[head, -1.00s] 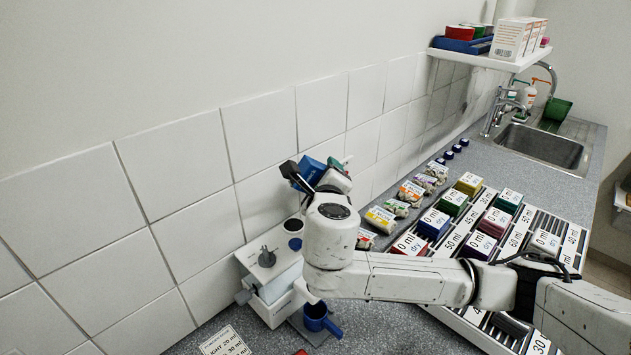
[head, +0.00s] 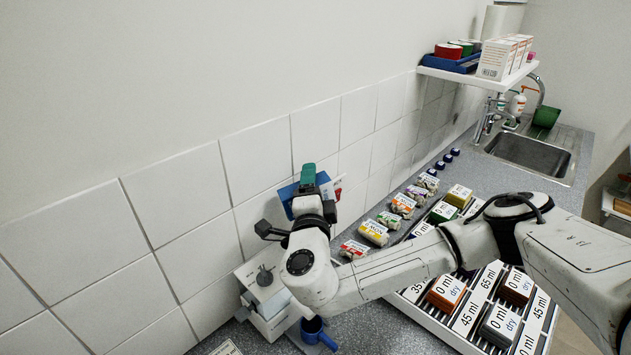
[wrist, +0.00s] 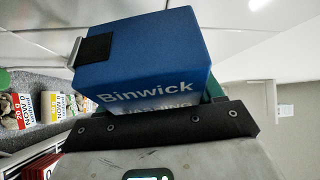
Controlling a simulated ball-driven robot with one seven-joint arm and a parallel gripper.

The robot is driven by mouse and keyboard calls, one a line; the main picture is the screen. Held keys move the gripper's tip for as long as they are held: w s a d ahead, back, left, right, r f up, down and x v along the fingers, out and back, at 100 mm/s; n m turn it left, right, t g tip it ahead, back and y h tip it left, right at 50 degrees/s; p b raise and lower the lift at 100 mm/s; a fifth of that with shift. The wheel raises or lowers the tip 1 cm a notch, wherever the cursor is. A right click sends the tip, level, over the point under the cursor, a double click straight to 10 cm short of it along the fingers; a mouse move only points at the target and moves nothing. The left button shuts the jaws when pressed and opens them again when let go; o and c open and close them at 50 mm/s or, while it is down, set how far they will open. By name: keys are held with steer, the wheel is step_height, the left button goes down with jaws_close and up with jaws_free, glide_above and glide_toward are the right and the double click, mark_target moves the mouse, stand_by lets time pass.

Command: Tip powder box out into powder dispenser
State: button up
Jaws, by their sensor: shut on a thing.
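The powder box is a blue box marked "Binwick" (wrist: 150,65), with a black patch and a small metal lip at one corner in the wrist view. In the head view the blue box (head: 287,196) shows in part behind my gripper (head: 312,196). My gripper is shut on it and holds it up near the tiled wall. The powder dispenser (head: 262,277) looks to be the white machine with a grey knob at the wall, below and left of my gripper. My wrist covers part of it, and its opening is hidden. No falling powder is visible.
A blue cup (head: 317,334) stands at the machine's front. Several labelled packets (head: 373,232) lie along the wall to the right. A rack of coloured boxes (head: 446,292) fills the counter under my arm. A sink (head: 532,155) and a shelf (head: 480,72) are farther back.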

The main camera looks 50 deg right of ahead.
steer(key=shift+w+a+r+n+t, duration=0.15)
steer(key=shift+a+r+n+t, duration=0.15)
steer(key=shift+n, duration=0.45)
steer(key=shift+w+a+r+n+t, duration=0.15)
steer(key=shift+a+r+n+t, duration=0.15)
steer(key=shift+n, duration=0.4)
steer(key=shift+w+a+r+n+t, duration=0.2)
steer(key=shift+a+n, duration=0.15)
steer(key=shift+n, duration=0.4)
steer(key=shift+h, duration=0.3)
